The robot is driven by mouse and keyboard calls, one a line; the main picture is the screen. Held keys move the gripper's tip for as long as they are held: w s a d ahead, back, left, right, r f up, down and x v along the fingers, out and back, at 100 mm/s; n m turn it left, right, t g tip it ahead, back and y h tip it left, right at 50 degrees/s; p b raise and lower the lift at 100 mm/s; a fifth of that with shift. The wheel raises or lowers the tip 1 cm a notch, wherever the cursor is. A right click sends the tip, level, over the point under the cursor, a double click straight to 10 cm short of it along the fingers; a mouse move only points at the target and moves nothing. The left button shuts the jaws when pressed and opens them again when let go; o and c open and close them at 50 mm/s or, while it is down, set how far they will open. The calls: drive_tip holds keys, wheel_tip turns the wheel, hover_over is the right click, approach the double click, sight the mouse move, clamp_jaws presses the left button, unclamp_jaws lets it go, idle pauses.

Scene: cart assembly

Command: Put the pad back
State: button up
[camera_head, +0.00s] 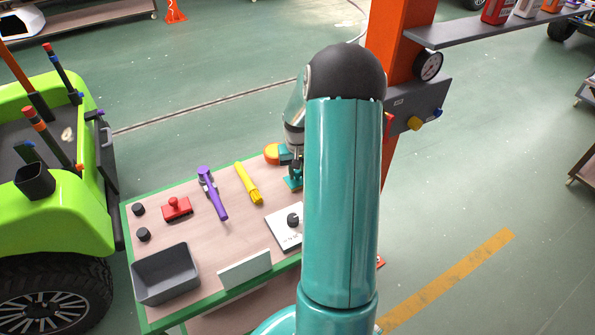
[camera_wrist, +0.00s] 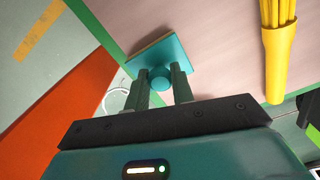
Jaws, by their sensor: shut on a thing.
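The pad is a teal square block (camera_wrist: 164,54) with a round knob and a tan edge. In the wrist view my gripper (camera_wrist: 162,80) is shut on the knob between its two dark green fingers. In the head view the teal pad (camera_head: 292,182) is below my gripper (camera_head: 295,168), at the far right part of the workbench top (camera_head: 150,226). I cannot tell whether the pad touches the bench or hangs just above it. My arm hides part of the bench's right side.
An orange round object (camera_head: 272,153) is close beside my gripper. The bench holds a yellow bundle (camera_head: 248,184), a purple-handled tool (camera_head: 213,195), a red object (camera_head: 177,208), a grey bin (camera_head: 165,274) and a white knobbed panel (camera_head: 284,233). An orange post (camera_head: 390,60) stands behind my arm.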

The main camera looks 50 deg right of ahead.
sight(297, 171)
drive_tip(key=o, duration=0.9)
wheel_tip(297, 171, up, 12)
drive_tip(key=f, duration=0.1)
drive_tip(key=a+r+n+t+h, duration=0.1)
drive_tip(key=a+r+n, duration=0.1)
drive_tip(key=a+r, duration=0.8)
drive_tip(key=s+a+r+n+t, duration=0.1)
drive_tip(key=s+a, duration=0.3)
drive_tip(key=a, duration=0.4)
drive_tip(key=s+a+r+n+t, duration=0.2)
drive_tip(key=s+a, duration=0.3)
drive_tip(key=a, duration=0.4)
drive_tip(key=s+a+r+n+t+y, duration=0.1)
drive_tip(key=s+a+r+n, duration=0.1)
drive_tip(key=s+a, duration=0.3)
drive_tip(key=shift+a+r+t, duration=0.1)
drive_tip(key=shift+a+r, duration=0.1)
drive_tip(key=shift+a, duration=0.45)
drive_tip(key=shift+a+r+t, duration=0.1)
drive_tip(key=shift+a+r, duration=0.15)
drive_tip(key=shift+a, duration=0.45)
drive_tip(key=shift+a+r+t, duration=0.1)
drive_tip(key=shift+a+r, duration=0.1)
drive_tip(key=shift+a, duration=0.45)
